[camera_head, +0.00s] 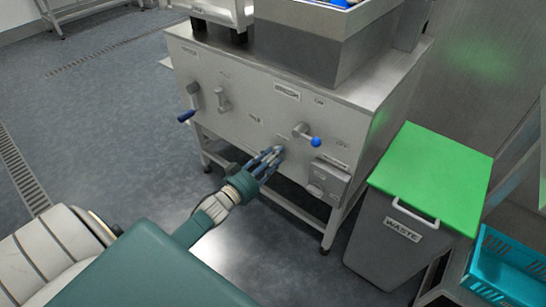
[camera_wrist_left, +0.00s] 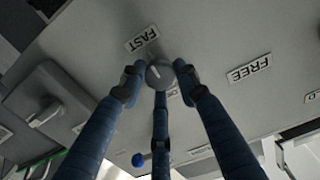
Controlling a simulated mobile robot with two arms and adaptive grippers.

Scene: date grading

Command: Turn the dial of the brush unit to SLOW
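The dial (camera_wrist_left: 159,73) is a small round grey knob with a pale line on the front panel of the steel unit (camera_head: 240,95). The line slants toward the FAST label (camera_wrist_left: 142,38). My left gripper (camera_head: 274,155) is at the panel in the head view. In the left wrist view its three blue-grey fingers (camera_wrist_left: 159,78) surround the dial, with tips close against its edge. I cannot tell if they press on it. A FREE label (camera_wrist_left: 250,68) is to the right; another label near the dial is partly hidden by the fingers. My right gripper is not in view.
A blue-knobbed lever (camera_head: 308,135) is just right of the gripper, and a grey box (camera_head: 328,180) is below it. More handles (camera_head: 194,100) are at left. A grey waste bin (camera_head: 400,235) with a green lid (camera_head: 432,175) and a teal crate (camera_head: 500,262) stand at right.

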